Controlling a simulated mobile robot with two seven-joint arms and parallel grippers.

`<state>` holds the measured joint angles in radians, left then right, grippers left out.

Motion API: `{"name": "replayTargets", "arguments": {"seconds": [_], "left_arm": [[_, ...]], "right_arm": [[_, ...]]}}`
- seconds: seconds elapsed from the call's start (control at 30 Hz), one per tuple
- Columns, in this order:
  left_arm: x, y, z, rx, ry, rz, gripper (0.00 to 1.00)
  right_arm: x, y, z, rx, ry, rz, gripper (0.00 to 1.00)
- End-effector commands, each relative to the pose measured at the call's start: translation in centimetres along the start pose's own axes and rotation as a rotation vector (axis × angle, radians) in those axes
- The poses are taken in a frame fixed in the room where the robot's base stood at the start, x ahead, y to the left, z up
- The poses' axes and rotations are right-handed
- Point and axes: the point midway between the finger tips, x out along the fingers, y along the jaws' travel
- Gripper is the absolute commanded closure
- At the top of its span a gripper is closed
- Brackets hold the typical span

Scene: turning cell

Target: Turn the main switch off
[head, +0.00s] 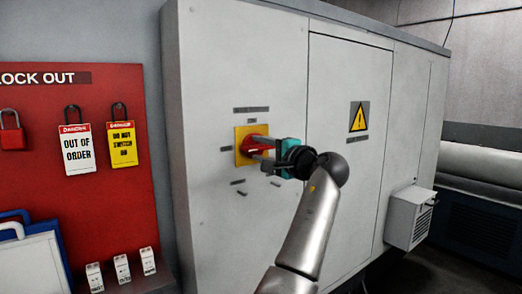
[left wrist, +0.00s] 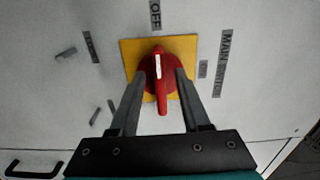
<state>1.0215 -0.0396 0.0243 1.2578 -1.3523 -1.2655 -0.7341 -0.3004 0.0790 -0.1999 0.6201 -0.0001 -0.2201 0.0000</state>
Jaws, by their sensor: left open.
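The main switch is a red rotary handle (left wrist: 161,88) on a yellow plate (left wrist: 132,53), on the front of the grey cabinet. In the head view the red handle (head: 249,150) is partly hidden by my left gripper (head: 257,149). In the left wrist view the handle lies between the two fingers of my open left gripper (left wrist: 160,74), one on each side; I cannot tell if they touch it. The handle lies in line with the OFF label (left wrist: 155,14), and its white mark is at the end towards that label. My right gripper is not in view.
A MAIN SWITCH label (left wrist: 225,60) is beside the plate. A red lockout board (head: 112,205) with hanging tags and a padlock (head: 11,137) stands left of the cabinet (head: 210,80). A grey box (head: 408,217) juts from the cabinet at lower right.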

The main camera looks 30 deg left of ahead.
Motion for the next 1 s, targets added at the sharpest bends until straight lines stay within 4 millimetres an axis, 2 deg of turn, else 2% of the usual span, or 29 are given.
{"name": "replayTargets", "arguments": {"seconds": [0.13,0.23,0.5,0.7,0.8,1.0], "left_arm": [[-0.9,0.1,-0.1,-0.001,0.003,-0.001,0.53],[-2.4,0.2,-0.1,-0.001,0.004,0.000,0.53],[-8.9,0.2,-0.1,-0.001,0.005,0.001,0.53],[-12.9,0.1,0.0,-0.001,0.002,0.001,0.53],[-14.2,0.1,-0.1,0.000,0.002,0.001,0.53],[-15.3,0.0,0.0,0.000,0.001,0.000,0.53]], "right_arm": [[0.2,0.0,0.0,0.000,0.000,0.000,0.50],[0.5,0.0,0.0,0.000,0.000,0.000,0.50],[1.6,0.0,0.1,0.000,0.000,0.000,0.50],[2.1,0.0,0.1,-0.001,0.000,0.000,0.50],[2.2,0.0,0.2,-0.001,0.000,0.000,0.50],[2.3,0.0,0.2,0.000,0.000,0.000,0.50]]}}
